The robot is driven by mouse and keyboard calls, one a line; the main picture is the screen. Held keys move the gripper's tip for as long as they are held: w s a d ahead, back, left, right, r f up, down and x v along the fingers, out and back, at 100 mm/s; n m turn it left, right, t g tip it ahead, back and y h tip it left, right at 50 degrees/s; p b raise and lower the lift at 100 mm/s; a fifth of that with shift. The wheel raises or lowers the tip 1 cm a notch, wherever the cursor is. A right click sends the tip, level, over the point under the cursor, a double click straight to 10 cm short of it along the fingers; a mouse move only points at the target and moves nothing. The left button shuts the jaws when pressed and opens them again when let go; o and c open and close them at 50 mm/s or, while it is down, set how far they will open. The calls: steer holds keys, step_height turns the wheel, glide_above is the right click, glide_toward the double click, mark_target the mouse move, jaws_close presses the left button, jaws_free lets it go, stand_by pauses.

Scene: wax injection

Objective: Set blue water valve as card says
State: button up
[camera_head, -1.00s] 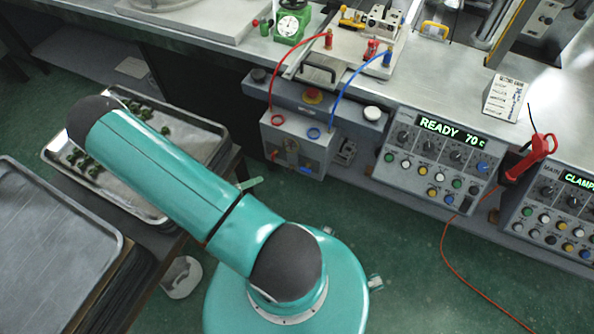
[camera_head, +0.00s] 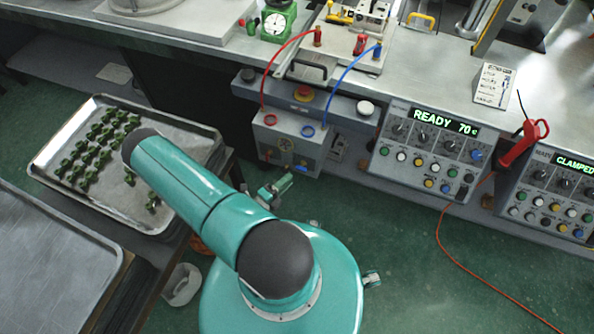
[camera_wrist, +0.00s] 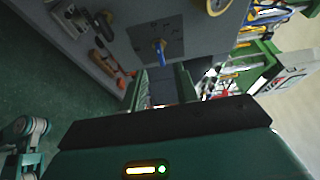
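The blue water valve handle (camera_wrist: 161,50) shows in the wrist view as a small blue lever on a dark plate of a grey box. The same grey box (camera_head: 293,143) stands below the bench edge in the head view, with a blue part (camera_head: 300,168) low on its front. The white card (camera_head: 494,87) stands on the bench at the right; its writing is too small to read. My gripper (camera_wrist: 159,78) has two green fingers apart with a gap between them, just short of the blue handle. In the head view my gripper (camera_head: 275,190) is partly hidden by my arm.
Red (camera_head: 289,62) and blue (camera_head: 343,85) hoses run down to the box. A control panel (camera_head: 424,153) reading READY 70 is to its right. A tray of green parts (camera_head: 165,206) is at left.

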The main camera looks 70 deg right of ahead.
mark_target(302, 167)
steer(key=x, duration=0.6)
steer(key=shift+d, duration=0.15)
steer(key=shift+r, duration=0.1)
jaws_close()
